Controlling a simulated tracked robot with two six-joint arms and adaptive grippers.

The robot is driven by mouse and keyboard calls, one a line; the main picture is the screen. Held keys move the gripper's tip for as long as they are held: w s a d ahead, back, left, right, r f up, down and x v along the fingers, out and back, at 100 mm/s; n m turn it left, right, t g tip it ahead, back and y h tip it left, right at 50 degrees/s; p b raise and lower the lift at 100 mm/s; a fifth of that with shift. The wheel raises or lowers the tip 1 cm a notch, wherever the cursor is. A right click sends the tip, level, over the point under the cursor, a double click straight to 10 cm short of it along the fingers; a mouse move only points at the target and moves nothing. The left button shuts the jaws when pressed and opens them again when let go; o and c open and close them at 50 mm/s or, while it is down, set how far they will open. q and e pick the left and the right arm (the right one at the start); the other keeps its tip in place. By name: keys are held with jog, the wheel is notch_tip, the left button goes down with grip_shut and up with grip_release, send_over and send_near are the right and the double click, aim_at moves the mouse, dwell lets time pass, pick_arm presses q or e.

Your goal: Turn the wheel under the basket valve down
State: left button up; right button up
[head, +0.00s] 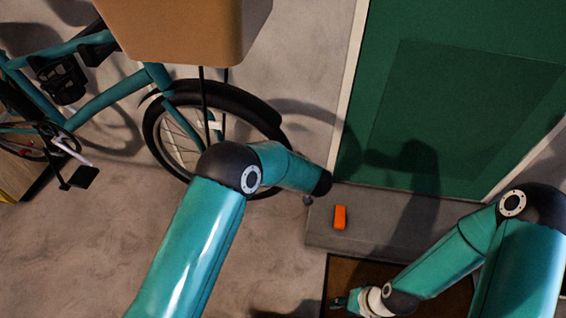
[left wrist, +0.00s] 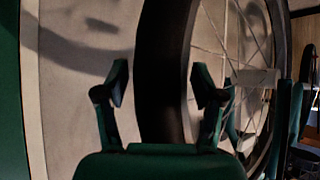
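The bicycle's front wheel (head: 232,97) stands under the tan basket (head: 180,30) in the head view, its lower right part partly behind my left arm. In the left wrist view the dark tyre of the wheel (left wrist: 163,75) rises just beyond my left gripper (left wrist: 157,86). That gripper is open, its fingers apart, with nothing held. A pale piece (left wrist: 255,78) shows among the spokes; I cannot tell whether it is the valve. My left gripper is hidden in the head view. My right gripper (head: 345,302) is low, over the mat, away from the wheel; its opening is unclear.
The teal bicycle frame (head: 110,98) extends left of the wheel. A green door (head: 455,100) stands at the right, with a grey step (head: 385,228) below it. An orange block (head: 340,217) lies on the step. A brown mat (head: 375,272) lies in front. The floor at lower left is clear.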

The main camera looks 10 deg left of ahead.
pick_arm(q)
jog(key=v, duration=1.2)
jog(key=shift+f, duration=0.1)
dwell(0.4)
